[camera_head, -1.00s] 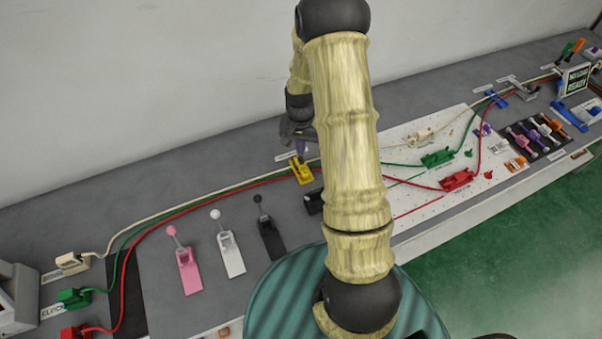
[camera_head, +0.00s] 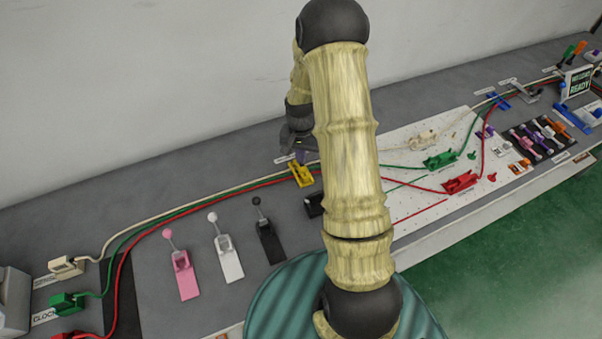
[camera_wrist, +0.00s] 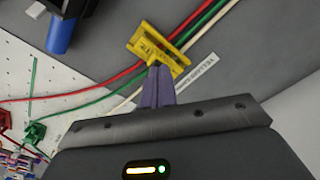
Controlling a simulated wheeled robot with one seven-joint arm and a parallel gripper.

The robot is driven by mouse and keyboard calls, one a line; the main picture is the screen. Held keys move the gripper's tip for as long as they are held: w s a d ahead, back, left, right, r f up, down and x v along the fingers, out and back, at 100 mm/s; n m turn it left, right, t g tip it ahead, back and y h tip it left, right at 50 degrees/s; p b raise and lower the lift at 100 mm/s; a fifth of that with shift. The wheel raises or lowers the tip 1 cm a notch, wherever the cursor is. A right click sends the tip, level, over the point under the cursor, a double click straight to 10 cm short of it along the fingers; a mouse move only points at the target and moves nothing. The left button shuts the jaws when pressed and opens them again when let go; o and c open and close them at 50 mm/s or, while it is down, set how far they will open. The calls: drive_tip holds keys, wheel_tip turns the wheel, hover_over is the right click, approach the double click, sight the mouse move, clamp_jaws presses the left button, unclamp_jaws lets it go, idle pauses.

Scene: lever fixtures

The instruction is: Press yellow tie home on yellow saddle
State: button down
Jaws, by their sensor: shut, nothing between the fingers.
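The yellow saddle (camera_head: 302,174) stands on the grey bench left of my arm, with the cream, green and red cables running by it. In the wrist view the yellow saddle (camera_wrist: 171,62) has a yellow tie (camera_wrist: 148,43) at it; I cannot tell how far the tie is seated. My gripper (camera_wrist: 158,68) is shut, its purple fingertips together at the yellow part's near edge. Whether they touch it is not clear. In the head view my gripper (camera_head: 302,158) is just behind the saddle, partly hidden.
Pink (camera_head: 182,262), white (camera_head: 226,252) and black (camera_head: 267,235) levers stand front left. Green (camera_head: 440,160) and red (camera_head: 461,182) saddles sit on the white perforated board (camera_head: 405,205) at right. A blue part (camera_wrist: 62,32) lies near in the wrist view.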

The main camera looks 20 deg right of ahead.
drive_tip(key=shift+f, duration=0.45)
drive_tip(key=shift+r, duration=0.1)
drive_tip(key=shift+r+p, duration=1.4)
drive_tip(key=shift+r, duration=0.55)
wheel_tip(320, 180, up, 17)
drive_tip(key=b, duration=0.1)
drive_tip(key=shift+r+b, duration=0.2)
drive_tip(key=shift+b, duration=0.2)
drive_tip(key=s+a+f+n+t, duration=0.1)
drive_tip(key=s+a+n, duration=0.2)
drive_tip(key=s+a, duration=0.2)
drive_tip(key=s+a+f+n+t, duration=0.1)
drive_tip(key=s+a+n, duration=0.3)
drive_tip(key=s, duration=0.7)
drive_tip(key=shift+s+a+f+t, duration=0.15)
drive_tip(key=shift+a+f+t, duration=0.2)
drive_tip(key=shift+a, duration=0.3)
